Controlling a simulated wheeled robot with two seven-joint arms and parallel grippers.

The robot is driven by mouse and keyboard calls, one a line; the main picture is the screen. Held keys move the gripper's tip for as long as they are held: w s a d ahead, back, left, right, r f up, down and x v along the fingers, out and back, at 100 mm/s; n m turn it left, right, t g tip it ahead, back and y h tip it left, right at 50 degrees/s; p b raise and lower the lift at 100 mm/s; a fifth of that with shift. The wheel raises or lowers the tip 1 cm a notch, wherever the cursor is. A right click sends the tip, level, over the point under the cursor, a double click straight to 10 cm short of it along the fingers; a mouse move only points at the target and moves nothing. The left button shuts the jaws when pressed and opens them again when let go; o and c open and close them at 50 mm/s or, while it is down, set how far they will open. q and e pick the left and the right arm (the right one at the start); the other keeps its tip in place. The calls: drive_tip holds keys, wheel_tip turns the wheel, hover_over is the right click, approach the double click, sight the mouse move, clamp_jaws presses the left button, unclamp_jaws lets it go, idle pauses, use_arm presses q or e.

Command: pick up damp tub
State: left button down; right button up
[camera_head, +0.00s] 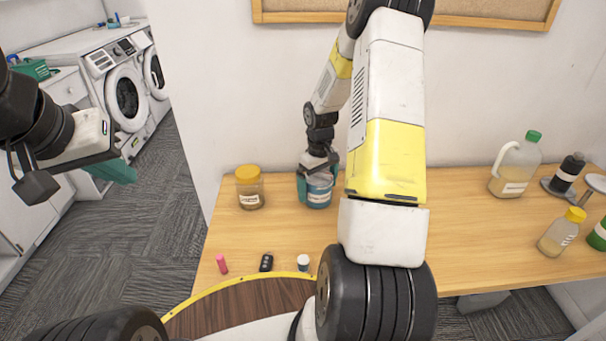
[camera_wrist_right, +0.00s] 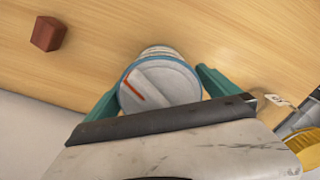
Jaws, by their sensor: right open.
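The damp tub (camera_head: 318,196) is a blue tub with a label, standing on the wooden table just left of my right forearm. Its round greyish-white lid with a red mark shows in the right wrist view (camera_wrist_right: 158,85). My right gripper (camera_head: 318,184) is over the tub from above, its teal fingers open, one on each side of it. In the right wrist view the fingers flank the lid; I cannot tell if they touch it. My left gripper (camera_head: 118,172) is off to the left, over the floor, away from the table. Its finger spacing is unclear.
An orange-lidded jar (camera_head: 250,190) stands left of the tub; its lid (camera_wrist_right: 305,150) shows too. A reddish-brown block (camera_wrist_right: 47,33) lies on the table. Small items, including a black key fob (camera_head: 266,262), lie in front. A green-capped jug (camera_head: 515,165) and bottles stand right.

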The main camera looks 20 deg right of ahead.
drive_tip(key=c, duration=1.6)
